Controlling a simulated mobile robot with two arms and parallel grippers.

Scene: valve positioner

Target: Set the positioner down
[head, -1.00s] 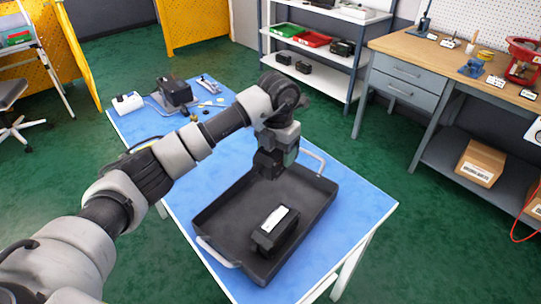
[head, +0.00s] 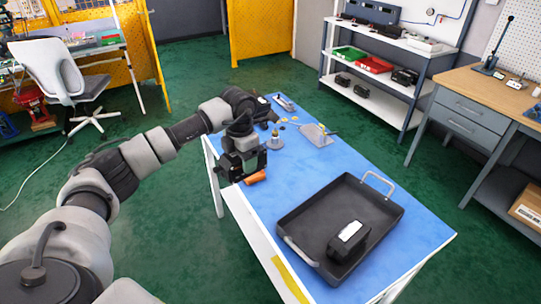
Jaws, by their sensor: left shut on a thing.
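My left gripper (head: 243,178) points down over the left edge of the blue table. A second black box with a white label (head: 348,240) lies in the black tray (head: 300,213) on the near part of the table. My right gripper is not in view.
The blue table (head: 300,170) has clear room between the gripper and the tray. A grey plate (head: 315,135), a small fitting (head: 276,139) and small loose parts lie at its far end. A shelf rack (head: 375,85) and a wooden bench (head: 480,75) stand behind at right.

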